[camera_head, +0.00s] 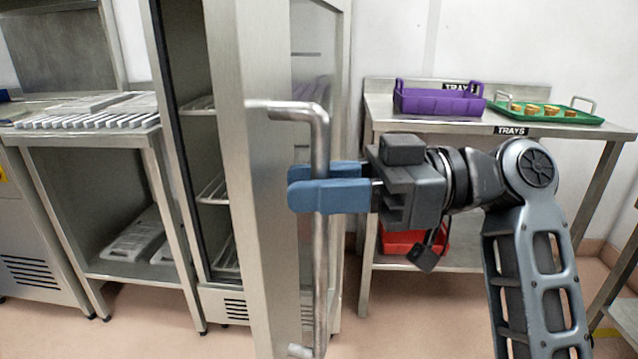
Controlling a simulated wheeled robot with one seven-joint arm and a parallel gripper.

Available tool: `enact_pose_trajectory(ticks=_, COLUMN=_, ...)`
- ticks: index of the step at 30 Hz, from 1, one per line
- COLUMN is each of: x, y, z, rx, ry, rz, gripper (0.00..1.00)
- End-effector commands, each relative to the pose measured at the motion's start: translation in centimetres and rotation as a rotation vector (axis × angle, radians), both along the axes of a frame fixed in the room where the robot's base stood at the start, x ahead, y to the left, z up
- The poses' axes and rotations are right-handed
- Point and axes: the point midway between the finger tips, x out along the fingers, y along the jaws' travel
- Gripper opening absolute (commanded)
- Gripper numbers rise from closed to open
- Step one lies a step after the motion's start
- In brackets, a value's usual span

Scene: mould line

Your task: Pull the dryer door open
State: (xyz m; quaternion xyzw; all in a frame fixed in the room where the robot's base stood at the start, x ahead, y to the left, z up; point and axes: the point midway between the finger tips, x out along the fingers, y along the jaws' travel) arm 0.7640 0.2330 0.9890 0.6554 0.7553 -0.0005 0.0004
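The dryer door (262,200) stands ajar, seen nearly edge-on in the head view, with the cabinet's inside showing to its left. Its handle (320,262) is a long upright metal bar with a bent arm at the top and a mount at the bottom. My gripper (325,182) reaches in from the right at the bar's upper half. One blue finger is in front of the bar and the other behind it, close together, so it looks shut on the handle. The near finger hides a short piece of the bar.
Wire racks (212,190) show inside the dryer. A steel table (385,108) at the right holds a purple crate (438,101) and a green tray (545,115); a red bin (400,242) sits on its lower shelf. A steel stand with white moulds (90,112) is at the left.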

Motion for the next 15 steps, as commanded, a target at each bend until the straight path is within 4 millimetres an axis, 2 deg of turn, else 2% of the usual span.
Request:
enact_pose_trajectory(ticks=3, x=0.0, y=0.0, z=0.0, rx=0.001, ry=0.0, rz=-0.001, gripper=0.4)
enact_pose_trajectory(ticks=11, x=0.1, y=-0.2, z=0.0, rx=0.001, ry=0.0, rz=-0.002, gripper=0.4)
enact_pose_trajectory(ticks=15, x=0.3, y=-1.5, z=0.0, rx=0.0, ry=0.001, rz=-0.004, gripper=0.4)
